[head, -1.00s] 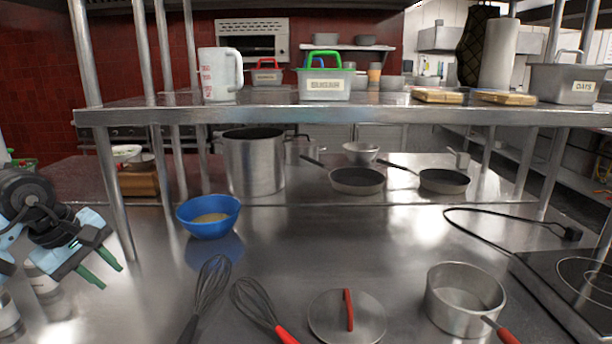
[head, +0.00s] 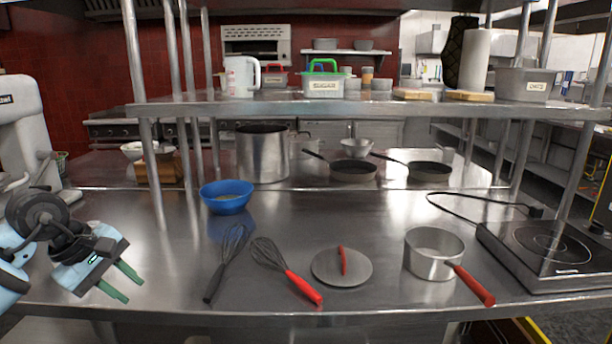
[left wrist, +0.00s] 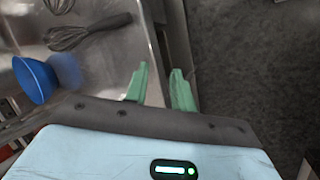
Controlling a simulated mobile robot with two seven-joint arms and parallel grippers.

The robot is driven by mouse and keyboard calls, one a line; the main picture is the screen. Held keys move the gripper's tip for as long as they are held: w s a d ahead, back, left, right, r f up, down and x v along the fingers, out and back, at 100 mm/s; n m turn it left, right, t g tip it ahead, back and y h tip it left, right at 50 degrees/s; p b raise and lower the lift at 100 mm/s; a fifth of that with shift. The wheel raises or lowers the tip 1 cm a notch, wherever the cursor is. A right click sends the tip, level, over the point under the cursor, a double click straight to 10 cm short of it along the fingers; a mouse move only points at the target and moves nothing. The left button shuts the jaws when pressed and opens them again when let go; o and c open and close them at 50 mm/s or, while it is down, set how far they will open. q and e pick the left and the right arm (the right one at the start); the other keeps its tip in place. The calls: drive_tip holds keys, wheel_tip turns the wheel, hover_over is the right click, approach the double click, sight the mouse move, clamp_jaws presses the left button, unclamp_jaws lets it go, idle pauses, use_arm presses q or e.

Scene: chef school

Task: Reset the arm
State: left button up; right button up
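My left gripper (head: 121,283) is at the left of the head view, over the front left part of the steel counter. Its two green fingers are apart with nothing between them. In the left wrist view the same gripper (left wrist: 159,88) shows its fingers apart and empty, near the counter's edge with the floor beyond. It touches no object that I can see. My right gripper is in neither view.
On the counter (head: 150,255) are a blue bowl (head: 227,203), two whisks (head: 233,243), a lid (head: 342,267), a saucepan (head: 430,262) and an induction hob (head: 540,245). A raised shelf (head: 380,108) on metal posts spans the back. A white mixer (head: 22,120) stands at left.

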use_arm(q)
drive_tip(key=s+d+f+n+t+h+p, duration=0.1)
drive_tip(key=s+d+f+n+h, duration=0.2)
drive_tip(key=d+n+h, duration=0.4)
drive_tip(key=s+d+f+n+t+h+p, duration=0.1)
drive_tip(key=s+d+f+n+t+h, duration=0.15)
drive_tip(key=d+n, duration=0.4)
drive_tip(key=s+d+f+n+h+p, duration=0.1)
drive_tip(key=s+d+f+n+h, duration=0.3)
drive_tip(key=d, duration=0.5)
drive_tip(key=s+a+f+n+t+y+p, duration=0.1)
drive_tip(key=s+a+f+n+t+y, duration=0.3)
drive_tip(key=n, duration=0.9)
drive_tip(key=s+a+f+n+t+y+p, duration=0.15)
drive_tip(key=s+f+n+t+y, duration=0.45)
drive_tip(key=n, duration=0.8)
drive_tip(key=s+a+f+n+g+y, duration=0.1)
drive_tip(key=s+f+n+g, duration=0.3)
drive_tip(key=s, duration=0.5)
drive_tip(key=s+a+f+n+g+y, duration=0.1)
drive_tip(key=s+f+n+g+y, duration=0.3)
drive_tip(key=s+f+n, duration=0.5)
drive_tip(key=shift+p, duration=0.4)
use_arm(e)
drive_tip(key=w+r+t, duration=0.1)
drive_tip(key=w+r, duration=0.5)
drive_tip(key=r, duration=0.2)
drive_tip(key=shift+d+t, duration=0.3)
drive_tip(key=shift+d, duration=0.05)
